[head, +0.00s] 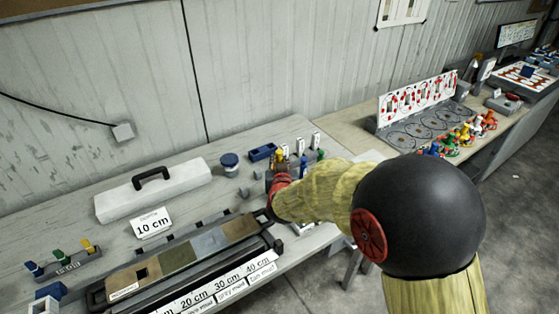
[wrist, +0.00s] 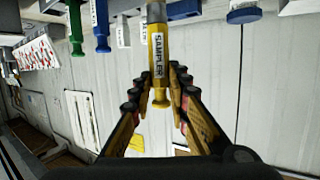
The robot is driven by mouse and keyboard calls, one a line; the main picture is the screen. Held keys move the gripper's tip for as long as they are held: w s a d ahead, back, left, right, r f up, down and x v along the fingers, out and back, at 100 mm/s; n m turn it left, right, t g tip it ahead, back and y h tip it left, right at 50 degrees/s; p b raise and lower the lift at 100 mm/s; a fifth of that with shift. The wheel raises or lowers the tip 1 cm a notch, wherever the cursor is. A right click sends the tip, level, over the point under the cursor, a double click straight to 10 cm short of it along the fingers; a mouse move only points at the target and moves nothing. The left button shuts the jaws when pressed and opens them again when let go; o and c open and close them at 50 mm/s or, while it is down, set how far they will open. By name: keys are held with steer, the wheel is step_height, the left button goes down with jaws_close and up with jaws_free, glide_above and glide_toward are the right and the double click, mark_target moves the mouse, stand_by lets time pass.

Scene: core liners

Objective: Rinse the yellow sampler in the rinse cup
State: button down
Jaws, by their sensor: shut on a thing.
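The yellow sampler (wrist: 157,55), labelled "SAMPLER", stands between my gripper's fingers (wrist: 161,76) in the wrist view. The fingers are shut on it, and its yellow flared end shows between them. Its other end runs out of the top of the picture, so I cannot tell what it touches. In the head view my gripper (head: 276,186) is at the right part of the bench, partly hidden by my arm.
Blue and green samplers (wrist: 101,35) (wrist: 76,30) are beside the gripper. A blue box (head: 262,152) stands behind. A long core tray (head: 190,252) lies in front, and a white case (head: 153,188) is at the left. A small rack (head: 62,265) holds coloured pieces.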

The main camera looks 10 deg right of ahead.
steer(key=shift+f+b, duration=1.9)
steer(key=shift+f, duration=0.85)
steer(key=shift+f, duration=0.15)
steer(key=shift+f+b, duration=0.55)
steer(key=shift+r, duration=0.1)
steer(key=shift+r+p, duration=0.55)
steer(key=shift+r, duration=0.1)
steer(key=shift+f, duration=0.1)
steer(key=shift+f+b, duration=0.6)
steer(key=shift+f, duration=0.05)
steer(key=shift+r, duration=0.15)
steer(key=shift+r+p, duration=0.55)
steer(key=shift+r, duration=0.05)
